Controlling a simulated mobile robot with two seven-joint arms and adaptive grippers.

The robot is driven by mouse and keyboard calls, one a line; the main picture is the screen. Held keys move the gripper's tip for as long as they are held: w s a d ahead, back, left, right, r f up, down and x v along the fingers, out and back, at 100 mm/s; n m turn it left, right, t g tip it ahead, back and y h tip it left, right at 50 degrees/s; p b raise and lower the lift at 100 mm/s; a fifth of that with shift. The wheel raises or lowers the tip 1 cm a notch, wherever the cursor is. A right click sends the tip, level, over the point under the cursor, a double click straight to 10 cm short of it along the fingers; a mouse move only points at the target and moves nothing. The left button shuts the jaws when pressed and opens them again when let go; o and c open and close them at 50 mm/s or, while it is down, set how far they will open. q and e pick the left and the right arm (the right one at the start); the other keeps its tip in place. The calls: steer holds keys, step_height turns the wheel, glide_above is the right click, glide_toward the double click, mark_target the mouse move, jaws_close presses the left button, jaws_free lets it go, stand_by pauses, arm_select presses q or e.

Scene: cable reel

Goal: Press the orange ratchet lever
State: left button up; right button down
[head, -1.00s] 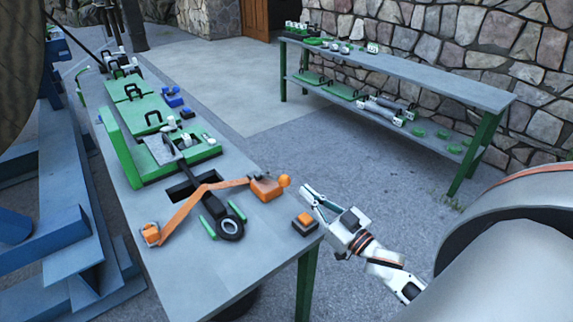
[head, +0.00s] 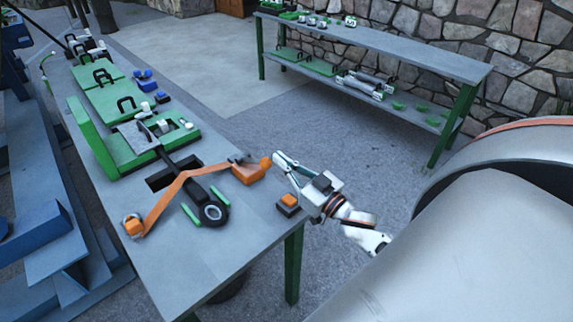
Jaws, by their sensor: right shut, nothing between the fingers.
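The orange ratchet (head: 248,174) sits near the right edge of the grey workbench (head: 205,262), at the end of an orange strap (head: 165,200). Its lever with a rounded orange knob (head: 265,163) points right. My right gripper (head: 279,157) comes in from the right, shut and empty, with its fingertips just right of the knob. Whether they touch the knob cannot be told. My left gripper is not in view.
An orange-topped dark block (head: 288,205) stands at the bench corner below my right gripper. A black ring-ended tool (head: 212,213) lies between green bars. Green fixtures (head: 105,100) line the bench's far part. A second bench (head: 400,55) stands by the stone wall.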

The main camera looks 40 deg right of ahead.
mark_target(270, 165)
steer(key=w, duration=0.4)
steer(key=w+r, duration=0.1)
steer(key=w, duration=0.1)
steer(key=shift+w+a+p, duration=0.2)
steer(key=shift+a+p, duration=0.1)
steer(key=shift+p, duration=0.05)
steer(key=f, duration=0.3)
steer(key=shift+s+b, duration=0.3)
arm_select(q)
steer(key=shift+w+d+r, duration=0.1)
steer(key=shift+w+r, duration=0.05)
arm_select(e)
steer(key=shift+s+d+f, duration=0.1)
steer(key=shift+s+f, duration=0.05)
steer(key=shift+f, duration=0.4)
steer(key=shift+f, duration=0.1)
